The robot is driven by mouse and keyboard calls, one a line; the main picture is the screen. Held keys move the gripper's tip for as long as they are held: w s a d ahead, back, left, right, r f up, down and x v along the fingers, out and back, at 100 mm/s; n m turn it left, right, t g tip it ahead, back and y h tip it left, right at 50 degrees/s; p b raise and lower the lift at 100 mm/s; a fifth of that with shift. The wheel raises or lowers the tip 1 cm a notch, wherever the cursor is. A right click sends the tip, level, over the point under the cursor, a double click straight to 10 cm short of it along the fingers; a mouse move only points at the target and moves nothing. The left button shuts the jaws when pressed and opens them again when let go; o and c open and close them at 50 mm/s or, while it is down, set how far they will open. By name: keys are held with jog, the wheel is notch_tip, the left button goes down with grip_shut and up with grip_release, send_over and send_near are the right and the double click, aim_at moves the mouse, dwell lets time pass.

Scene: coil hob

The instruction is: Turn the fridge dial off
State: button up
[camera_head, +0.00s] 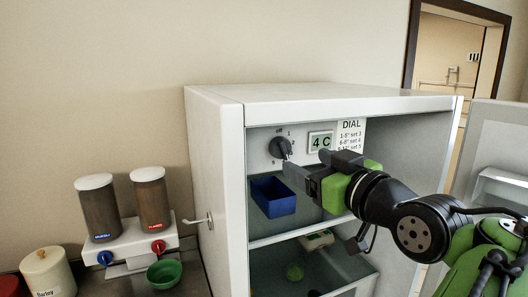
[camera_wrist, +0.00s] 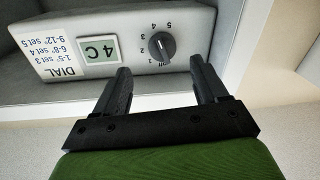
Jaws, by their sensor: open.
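The fridge dial (camera_head: 281,147) is a dark grey round knob on the white panel at the top inside the open fridge. In the wrist view the dial (camera_wrist: 161,46) shows upside down, with numbers and an "off" mark around it. I cannot tell for sure which mark it points to. My gripper (camera_head: 306,163) is open and empty, in front of the panel and a little right of and below the dial. In the wrist view my gripper's fingers (camera_wrist: 160,66) are on either side of the dial's line, apart from it.
A display (camera_head: 320,142) reads "4 C", beside a "DIAL" label (camera_head: 351,134) listing settings. A blue bin (camera_head: 273,196) hangs below the dial. The fridge door (camera_head: 497,165) stands open at the right. Two dispensers (camera_head: 125,210) and a green bowl (camera_head: 164,273) stand at the left.

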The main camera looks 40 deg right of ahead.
aim_at(286, 153)
jog(key=w, duration=0.2)
jog(key=w+p, duration=0.1)
jog(key=w, duration=0.2)
jog(key=w+d, duration=0.1)
jog(key=w, duration=0.1)
jog(key=shift+w+d, duration=0.1)
jog(key=shift+w, duration=0.05)
jog(key=shift+c, duration=0.4)
jog(key=c, duration=1)
